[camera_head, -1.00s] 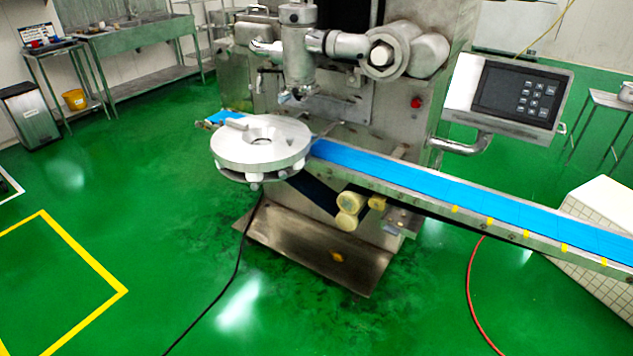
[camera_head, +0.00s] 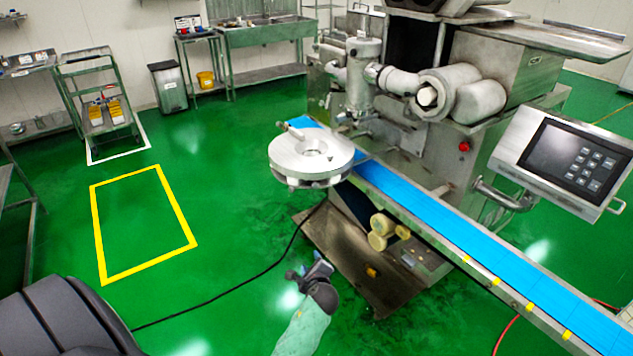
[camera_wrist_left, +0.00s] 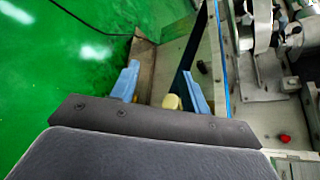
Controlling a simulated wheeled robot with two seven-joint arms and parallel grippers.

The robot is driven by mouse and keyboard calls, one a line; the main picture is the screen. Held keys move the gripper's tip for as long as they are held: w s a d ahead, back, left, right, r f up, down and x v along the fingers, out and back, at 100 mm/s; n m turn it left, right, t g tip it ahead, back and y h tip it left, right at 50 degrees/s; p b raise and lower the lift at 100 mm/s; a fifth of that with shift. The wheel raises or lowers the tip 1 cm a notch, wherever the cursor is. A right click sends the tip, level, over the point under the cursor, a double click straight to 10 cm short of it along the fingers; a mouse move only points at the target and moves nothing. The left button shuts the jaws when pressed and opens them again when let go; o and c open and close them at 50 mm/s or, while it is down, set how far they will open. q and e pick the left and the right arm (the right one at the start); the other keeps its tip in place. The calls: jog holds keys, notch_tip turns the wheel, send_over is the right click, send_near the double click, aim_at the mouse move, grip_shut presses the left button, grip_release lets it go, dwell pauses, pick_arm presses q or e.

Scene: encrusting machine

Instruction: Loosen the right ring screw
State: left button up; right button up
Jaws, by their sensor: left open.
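The encrusting machine (camera_head: 470,150) stands at the centre right in the head view. Its upright cylinder (camera_head: 363,75) joins a horizontal pipe (camera_head: 400,82) that runs right to a large round fitting (camera_head: 440,90). I cannot tell for certain which part is the right ring screw. My left gripper (camera_head: 308,271) is low in front of the machine, well apart from the pipe fittings. In the left wrist view its two blue fingers (camera_wrist_left: 160,85) are spread with nothing between them. My right gripper is not in view.
A round metal disc table (camera_head: 310,150) and a blue conveyor belt (camera_head: 440,225) jut out in front of the machine. A control panel (camera_head: 570,155) is at the right.

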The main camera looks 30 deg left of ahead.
pick_arm(q)
jog(key=w+a+r+m+t+y+p, duration=0.2)
jog(key=w+a+r+m+p, duration=0.15)
jog(key=w+r+m, duration=0.3)
jog(key=m+t+p, duration=0.2)
jog(key=m, duration=0.6)
send_near(316, 187)
jog(key=shift+p+x, duration=0.65)
jog(key=shift+x, duration=3.5)
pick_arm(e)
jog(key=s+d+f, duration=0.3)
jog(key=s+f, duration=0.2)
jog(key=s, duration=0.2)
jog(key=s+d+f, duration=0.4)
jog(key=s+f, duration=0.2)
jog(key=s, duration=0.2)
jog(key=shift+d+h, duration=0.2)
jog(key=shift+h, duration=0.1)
pick_arm(q)
jog(key=shift+r, duration=0.15)
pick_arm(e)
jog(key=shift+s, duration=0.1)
pick_arm(q)
jog(key=shift+s, duration=0.1)
jog(key=c, duration=1)
